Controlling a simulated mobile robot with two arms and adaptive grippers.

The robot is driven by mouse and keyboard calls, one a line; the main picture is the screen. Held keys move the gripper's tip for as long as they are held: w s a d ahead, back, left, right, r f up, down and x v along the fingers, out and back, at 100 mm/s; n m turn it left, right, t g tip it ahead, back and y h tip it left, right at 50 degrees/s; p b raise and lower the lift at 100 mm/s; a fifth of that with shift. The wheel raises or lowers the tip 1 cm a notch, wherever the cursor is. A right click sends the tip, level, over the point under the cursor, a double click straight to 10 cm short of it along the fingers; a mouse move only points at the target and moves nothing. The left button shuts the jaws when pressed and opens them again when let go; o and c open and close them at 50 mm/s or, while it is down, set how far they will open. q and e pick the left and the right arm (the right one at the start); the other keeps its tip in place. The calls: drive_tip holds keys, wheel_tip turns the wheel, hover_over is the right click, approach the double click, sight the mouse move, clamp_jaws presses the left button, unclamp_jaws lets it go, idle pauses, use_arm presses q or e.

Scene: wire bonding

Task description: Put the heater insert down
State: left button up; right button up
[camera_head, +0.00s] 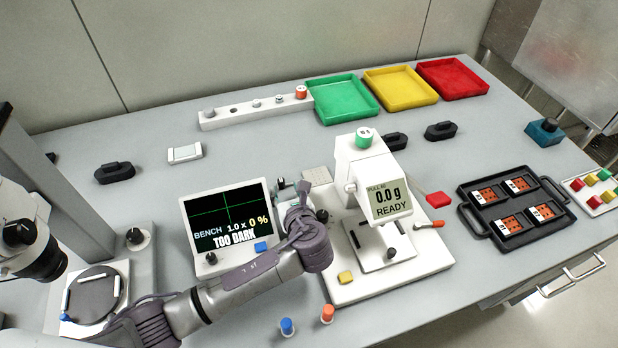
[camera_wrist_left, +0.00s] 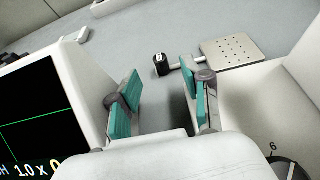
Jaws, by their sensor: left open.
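The heater insert appears to be the pale perforated plate (camera_head: 317,176) with a short rod and a dark block at its end, lying behind the bonder's base. In the left wrist view the plate (camera_wrist_left: 238,52) is beyond the right finger, and the dark block (camera_wrist_left: 160,66) shows through the gap between the fingers. My left gripper (camera_head: 287,190) is open, its teal pads (camera_wrist_left: 165,100) apart with nothing held between them. It is between the display and the white machine. Part of the rod is hidden behind the right finger. My right gripper is not in view.
The display (camera_head: 228,218) stands close left of my gripper, and the white pull tester (camera_head: 362,165) close right. A white holder rail (camera_head: 258,109) and green (camera_head: 345,97), yellow (camera_head: 400,88) and red (camera_head: 452,78) trays lie behind. Bench between rail and display is mostly clear.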

sight(282, 181)
use_arm(q)
drive_tip(key=x, duration=0.6)
drive_tip(key=shift+w+a+f, duration=0.1)
drive_tip(key=shift+w, duration=0.15)
drive_tip(key=shift+c, duration=0.4)
clamp_jaws()
